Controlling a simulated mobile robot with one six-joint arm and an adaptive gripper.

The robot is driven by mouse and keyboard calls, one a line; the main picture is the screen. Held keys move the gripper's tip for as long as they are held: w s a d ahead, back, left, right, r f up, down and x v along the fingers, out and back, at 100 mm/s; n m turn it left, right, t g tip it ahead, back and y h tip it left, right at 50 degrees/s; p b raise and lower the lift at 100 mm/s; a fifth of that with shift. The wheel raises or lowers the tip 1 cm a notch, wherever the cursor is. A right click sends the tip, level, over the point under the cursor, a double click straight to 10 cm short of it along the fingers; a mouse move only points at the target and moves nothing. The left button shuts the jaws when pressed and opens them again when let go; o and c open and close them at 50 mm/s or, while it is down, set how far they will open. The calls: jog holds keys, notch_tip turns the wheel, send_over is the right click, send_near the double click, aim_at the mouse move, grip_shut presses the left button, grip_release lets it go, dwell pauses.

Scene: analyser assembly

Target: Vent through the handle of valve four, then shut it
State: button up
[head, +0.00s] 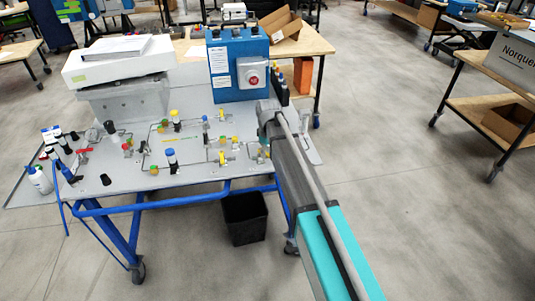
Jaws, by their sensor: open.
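The grey valve panel (120,178) lies on a blue-framed cart and carries thin pipes and small coloured caps. A yellow handle (222,156) shows at the panel's right part, and a red handle (83,150) at its left. Valve labels are too small to read, so I cannot tell which is valve four or whether it is open. My gripper (279,88) shows small and dark beyond the end of my arm, beside the blue box's right side. It is open, and nothing shows in it. My arm covers the panel's right edge.
A blue control box (238,65) with a red button stands at the panel's back. A white instrument (118,64) stands at the back left. A white bottle (39,179) is at the left edge. A black bin (245,218) stands below.

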jog(key=shift+c, duration=0.3)
grip_shut()
jog(key=shift+s+a+m, duration=0.1)
jog(key=shift+m, duration=0.3)
jog(key=m, duration=0.1)
jog(key=a+m, duration=0.1)
jog(key=m, duration=0.1)
jog(key=shift+s, duration=0.4)
jog(key=shift+s+a+m, duration=0.15)
jog(key=shift+a+m, duration=0.1)
jog(key=shift+m, duration=0.75)
jog(key=shift+s+a+m, duration=0.1)
jog(key=shift+a+m, duration=0.15)
jog(key=shift+m, duration=0.75)
